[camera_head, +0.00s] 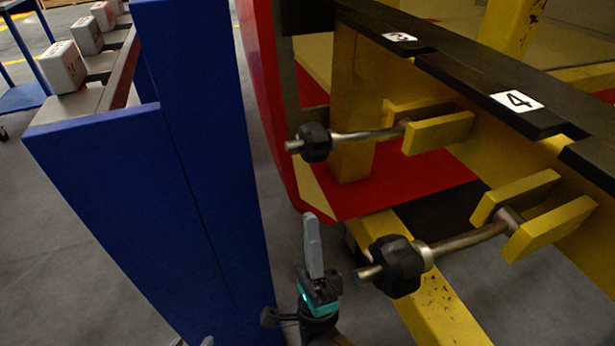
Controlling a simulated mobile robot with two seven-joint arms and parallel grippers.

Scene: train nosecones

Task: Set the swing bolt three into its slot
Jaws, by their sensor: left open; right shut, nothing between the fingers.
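Swing bolt three (365,135) is a metal rod with a black nut near its free end. It lies roughly level, pointing left from a yellow two-plate bracket (438,133), below the black rim. The plate marked 3 (400,37) is on the rim above it, and a notch that looks like its slot (425,54) is beside the plate. My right gripper (312,222) is shut and empty, pointing up, below the bolt's nut and apart from it. Only small grey tips of my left gripper (192,342) show at the bottom edge; it is open.
A second swing bolt (465,241) under the plate marked 4 (518,100) sticks out close right of my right gripper. A tall blue panel (205,150) stands on the left. White boxes (63,67) sit on a rack behind it. Grey floor shows between.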

